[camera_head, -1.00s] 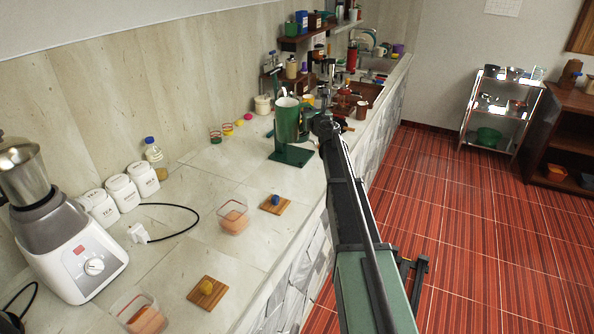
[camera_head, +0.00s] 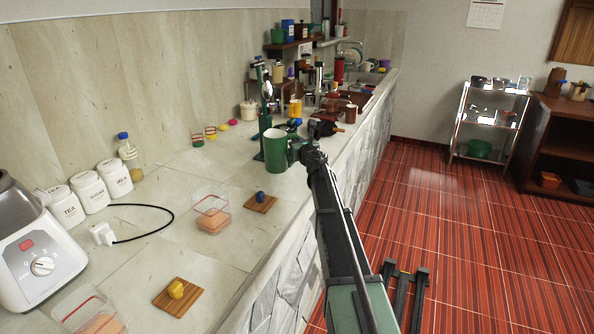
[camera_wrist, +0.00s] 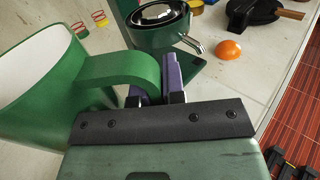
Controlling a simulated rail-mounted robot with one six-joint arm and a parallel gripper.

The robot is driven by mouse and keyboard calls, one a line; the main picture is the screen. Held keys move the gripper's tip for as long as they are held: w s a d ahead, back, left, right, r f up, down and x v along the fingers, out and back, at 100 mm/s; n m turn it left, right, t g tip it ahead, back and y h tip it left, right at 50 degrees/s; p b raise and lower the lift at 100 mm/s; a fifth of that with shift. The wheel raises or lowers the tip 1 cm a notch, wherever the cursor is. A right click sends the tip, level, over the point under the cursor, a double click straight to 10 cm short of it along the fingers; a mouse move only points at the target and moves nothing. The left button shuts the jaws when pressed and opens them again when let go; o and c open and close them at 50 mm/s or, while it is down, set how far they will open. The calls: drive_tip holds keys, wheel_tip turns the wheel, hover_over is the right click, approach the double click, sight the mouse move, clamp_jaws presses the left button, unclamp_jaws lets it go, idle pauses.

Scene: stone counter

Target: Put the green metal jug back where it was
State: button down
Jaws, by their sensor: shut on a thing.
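The green metal jug (camera_head: 275,152) is upright at the counter's right side in the head view, beside a green stand. My gripper (camera_head: 303,150) is at the jug's right. In the wrist view the jug (camera_wrist: 38,95) fills the left, pale inside, and its curved handle (camera_wrist: 120,72) reaches between my purple-padded fingers (camera_wrist: 170,78). My gripper is shut on this handle. I cannot tell whether the jug's base touches the counter.
The green stand with a chrome bowl and spout (camera_wrist: 160,22) is just beyond the jug. An orange half (camera_wrist: 228,49) lies near it. Wooden coasters (camera_head: 260,203) and a clear container (camera_head: 211,214) lie nearer. Bare counter (camera_head: 225,165) is left of the jug.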

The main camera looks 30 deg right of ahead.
wheel_tip(320, 180, down, 4)
drive_tip(key=b, duration=0.4)
drive_tip(key=shift+f, duration=0.25)
drive_tip(key=shift+r, duration=0.25)
drive_tip(key=shift+f, duration=0.15)
drive_tip(key=c, duration=1.6)
unclamp_jaws()
drive_tip(key=shift+c, duration=0.2)
drive_tip(key=o, duration=0.4)
drive_tip(key=shift+o, duration=0.2)
drive_tip(key=shift+s+r, duration=0.1)
drive_tip(key=shift+r, duration=0.2)
drive_tip(key=s, duration=0.8)
drive_tip(key=s+a, duration=0.1)
drive_tip(key=s, duration=0.3)
drive_tip(key=shift+f, duration=0.15)
